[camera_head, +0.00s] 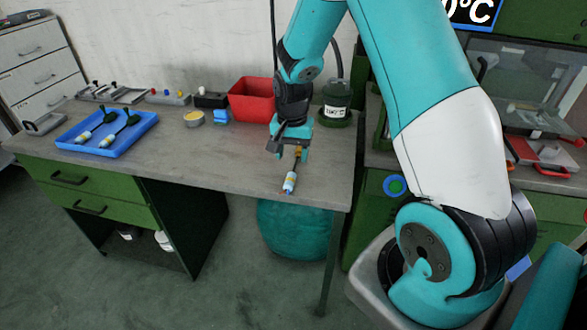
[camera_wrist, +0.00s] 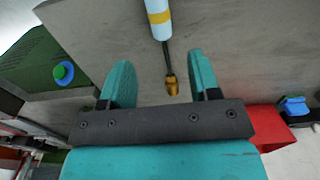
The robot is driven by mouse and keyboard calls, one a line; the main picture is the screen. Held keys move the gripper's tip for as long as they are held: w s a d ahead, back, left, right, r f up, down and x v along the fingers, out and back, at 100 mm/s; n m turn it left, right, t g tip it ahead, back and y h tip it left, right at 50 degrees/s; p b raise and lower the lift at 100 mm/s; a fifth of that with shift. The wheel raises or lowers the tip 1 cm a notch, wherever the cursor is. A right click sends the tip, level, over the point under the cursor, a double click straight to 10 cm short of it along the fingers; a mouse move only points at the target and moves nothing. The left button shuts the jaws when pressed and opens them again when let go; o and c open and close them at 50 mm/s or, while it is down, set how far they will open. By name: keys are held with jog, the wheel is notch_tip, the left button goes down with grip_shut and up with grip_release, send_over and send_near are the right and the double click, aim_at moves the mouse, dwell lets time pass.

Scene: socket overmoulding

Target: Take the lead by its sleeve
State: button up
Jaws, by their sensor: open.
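The lead has a white-and-blue sleeve (camera_head: 290,182) with a yellow band, near the bench's front edge. A thin dark cable runs from it to a brass-coloured end. In the wrist view the sleeve (camera_wrist: 158,18) is at the top, beyond my fingertips. The cable and brass end (camera_wrist: 172,86) show between my fingers. My gripper (camera_head: 291,150) points down over the brass end; in the wrist view its two teal fingers (camera_wrist: 160,62) are spread apart and hold nothing. I cannot tell the exact height of my fingertips above the lead.
A blue tray (camera_head: 146,124) with similar white-and-blue pieces lies at the left of the grey bench (camera_head: 190,160). The bench's middle is clear.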

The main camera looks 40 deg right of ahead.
aim_at(291, 175)
jog(key=f, duration=0.5)
jog(key=f+p, duration=0.1)
jog(key=f, duration=0.1)
jog(key=shift+s+a+f, duration=0.1)
jog(key=shift+a+f, duration=0.15)
jog(key=shift+a, duration=0.05)
jog(key=c, duration=1)
